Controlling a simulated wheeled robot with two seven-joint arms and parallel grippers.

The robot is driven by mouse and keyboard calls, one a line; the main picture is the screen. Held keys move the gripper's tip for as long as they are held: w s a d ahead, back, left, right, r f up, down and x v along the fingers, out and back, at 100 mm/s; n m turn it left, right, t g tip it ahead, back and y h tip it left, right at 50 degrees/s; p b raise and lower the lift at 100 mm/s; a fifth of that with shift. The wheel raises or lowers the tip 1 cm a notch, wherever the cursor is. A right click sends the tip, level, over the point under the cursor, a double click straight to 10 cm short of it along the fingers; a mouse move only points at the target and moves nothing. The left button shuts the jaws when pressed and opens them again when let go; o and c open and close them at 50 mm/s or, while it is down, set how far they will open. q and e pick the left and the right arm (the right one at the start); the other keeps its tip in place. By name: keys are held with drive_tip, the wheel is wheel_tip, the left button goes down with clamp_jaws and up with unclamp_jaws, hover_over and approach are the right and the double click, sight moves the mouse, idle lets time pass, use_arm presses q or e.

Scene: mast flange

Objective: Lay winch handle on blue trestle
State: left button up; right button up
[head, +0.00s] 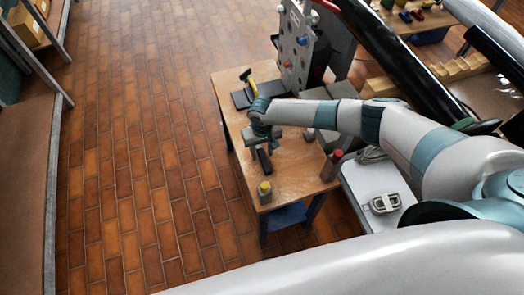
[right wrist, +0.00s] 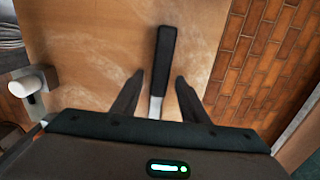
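A bar with a black grip (right wrist: 164,55) and a flat metal shaft, which looks like the winch handle, lies on the wooden bench top (right wrist: 95,60). In the head view its dark grip (head: 264,160) shows just below my right gripper (head: 261,143). My right gripper is open, and its fingers (right wrist: 160,78) stand on either side of the bar with a gap to each. The lower end of the shaft is hidden by the gripper body. The bench (head: 300,165) has dark blue legs and a blue lower part; I cannot tell whether this is the blue trestle. My left gripper is not in view.
A yellow-handled hammer (head: 247,77) and a grey panel (head: 297,45) are at the bench's far end. A white surface with a buckle (head: 384,204) is at right. The tiled floor at left is clear.

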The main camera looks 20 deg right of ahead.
idle(0.3)
drive_tip(key=shift+f+b, duration=0.15)
drive_tip(key=shift+b, duration=0.35)
wheel_tip(320, 180, up, 18)
drive_tip(key=b, duration=0.4)
drive_tip(key=shift+d+f, duration=0.15)
drive_tip(key=shift+f, duration=0.1)
idle(0.4)
